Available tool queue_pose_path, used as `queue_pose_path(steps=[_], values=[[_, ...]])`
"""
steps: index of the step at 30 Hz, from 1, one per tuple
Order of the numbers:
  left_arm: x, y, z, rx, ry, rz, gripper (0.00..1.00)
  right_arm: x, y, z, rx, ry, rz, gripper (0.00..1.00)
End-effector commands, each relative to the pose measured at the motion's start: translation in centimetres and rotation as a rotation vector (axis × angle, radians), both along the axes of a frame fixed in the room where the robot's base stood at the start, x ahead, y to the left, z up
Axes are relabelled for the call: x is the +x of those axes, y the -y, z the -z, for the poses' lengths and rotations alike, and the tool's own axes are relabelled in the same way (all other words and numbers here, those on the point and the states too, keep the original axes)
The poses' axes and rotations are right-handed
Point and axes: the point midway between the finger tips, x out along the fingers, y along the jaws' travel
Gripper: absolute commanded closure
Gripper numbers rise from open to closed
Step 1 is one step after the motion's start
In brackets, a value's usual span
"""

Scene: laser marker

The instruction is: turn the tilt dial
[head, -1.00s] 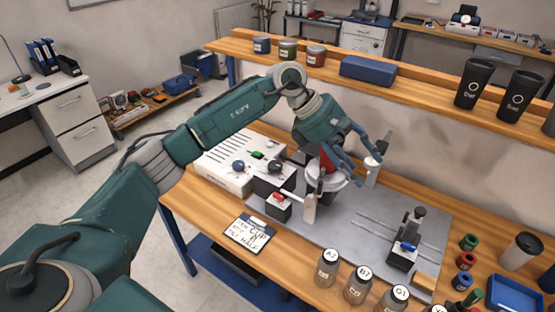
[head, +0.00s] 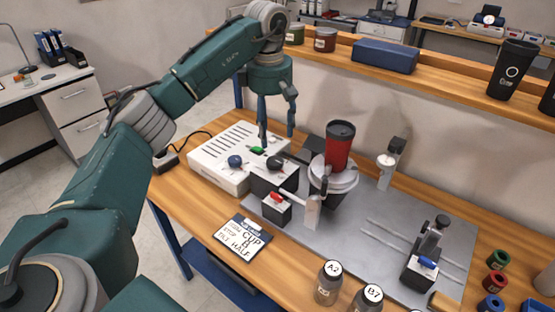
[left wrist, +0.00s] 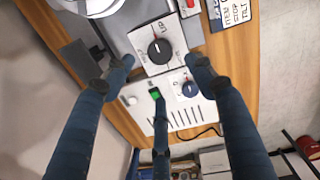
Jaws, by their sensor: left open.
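A black dial (head: 275,162) with a white pointer line sits on a box beside the white control unit (head: 216,158). In the left wrist view the dial (left wrist: 158,52) lies on a pale plate with lettering that seems to read "UP". My left gripper (head: 277,138) points down above this dial, open and empty. In the left wrist view its spread fingers (left wrist: 158,68) frame the dial, apart from it. My right gripper is not in view.
The white unit carries a blue knob (head: 235,161) and a green switch (head: 257,150). A red switch (head: 277,198) on a small box and a written card (head: 243,237) are in front. Labelled jars (head: 328,282) stand at the front edge. A shelf (head: 440,83) runs behind.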

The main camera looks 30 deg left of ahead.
Motion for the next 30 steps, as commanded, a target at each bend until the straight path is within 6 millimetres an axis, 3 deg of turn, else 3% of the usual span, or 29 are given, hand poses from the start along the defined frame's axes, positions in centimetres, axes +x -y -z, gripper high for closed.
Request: queue_pose_path(steps=[9, 15, 21, 28, 30], values=[[0.3, 0.0, 5.7, -0.001, -0.005, 0.000, 0.44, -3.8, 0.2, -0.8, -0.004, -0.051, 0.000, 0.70], [0.5, 0.0, 8.6, -0.002, -0.002, 0.000, 0.44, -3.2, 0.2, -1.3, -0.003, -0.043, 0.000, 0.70], [0.6, 0.0, 9.7, -0.002, 0.000, 0.000, 0.44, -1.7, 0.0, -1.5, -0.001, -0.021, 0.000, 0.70], [0.6, 0.1, 9.8, -0.003, 0.001, 0.000, 0.44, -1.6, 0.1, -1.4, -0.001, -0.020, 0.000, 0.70], [0.6, 0.1, 9.8, -0.003, 0.001, 0.001, 0.56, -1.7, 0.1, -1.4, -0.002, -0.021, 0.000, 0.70]])
